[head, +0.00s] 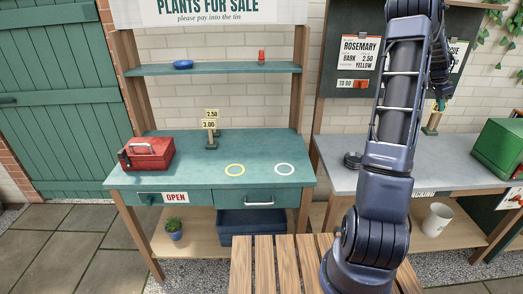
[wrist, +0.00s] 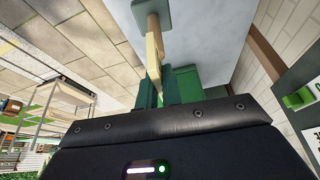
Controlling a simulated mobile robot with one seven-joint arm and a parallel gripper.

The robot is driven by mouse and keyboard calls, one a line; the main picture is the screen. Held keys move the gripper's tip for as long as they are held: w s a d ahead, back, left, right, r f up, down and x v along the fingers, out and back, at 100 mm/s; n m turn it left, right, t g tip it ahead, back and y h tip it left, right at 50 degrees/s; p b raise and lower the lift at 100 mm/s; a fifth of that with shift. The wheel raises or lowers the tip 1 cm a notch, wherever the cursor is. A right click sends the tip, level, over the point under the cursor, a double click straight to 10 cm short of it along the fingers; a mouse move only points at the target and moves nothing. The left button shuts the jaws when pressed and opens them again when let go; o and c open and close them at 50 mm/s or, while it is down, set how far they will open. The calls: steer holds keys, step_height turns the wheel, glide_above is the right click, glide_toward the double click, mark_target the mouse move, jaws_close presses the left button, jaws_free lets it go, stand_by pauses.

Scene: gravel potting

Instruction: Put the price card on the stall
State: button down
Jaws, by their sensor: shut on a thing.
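The price card (head: 433,120) is a cream card on a small post with a green base, at the back of the grey bench (head: 335,172). My gripper (head: 440,104) is above it and shut on it. In the wrist view the card (wrist: 154,50) shows edge-on between my gripper's fingers (wrist: 158,92), with its base (wrist: 153,14) beyond. Its face is not readable, and I cannot tell whether the base touches the bench. The stall (head: 150,190) is the green table at the left.
A stand with price cards (head: 210,124) reading 2.50 and 2.00 and a red tin (head: 148,154) stand on the stall. A board (head: 352,84) carries a Rosemary notice. Dark discs (head: 352,158) and a green box (head: 499,148) are on the bench. A slatted wooden top (head: 265,265) is in front.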

steer(key=w+a+n+t, duration=0.15)
steer(key=w+a, duration=0.45)
steer(key=a, duration=0.7)
steer(key=w+a+n, duration=0.3)
steer(key=w+a, duration=0.3)
steer(key=a, duration=0.7)
steer(key=w+a+n+t, duration=0.1)
steer(key=w+a+n, duration=0.35)
steer(key=a, duration=0.95)
steer(key=w+a+r+n+t+y, duration=0.1)
steer(key=a+r+n+t+y, duration=0.15)
steer(key=a, duration=2.45)
steer(key=s+a+r+n+y, duration=0.1)
steer(key=s+a+n, duration=0.3)
steer(key=a, duration=0.8)
steer(key=s+a+r+n, duration=0.1)
steer(key=s+a, duration=0.6)
steer(key=a, duration=0.5)
steer(key=s+a+r+n+y, duration=0.1)
steer(key=s+a+n, duration=0.3)
steer(key=a, duration=0.8)
step_height(320, 180, down, 19)
steer(key=s+m, duration=0.1)
steer(key=shift+a, duration=0.2)
steer(key=shift+f+m, duration=0.2)
steer(key=shift+m, duration=0.05)
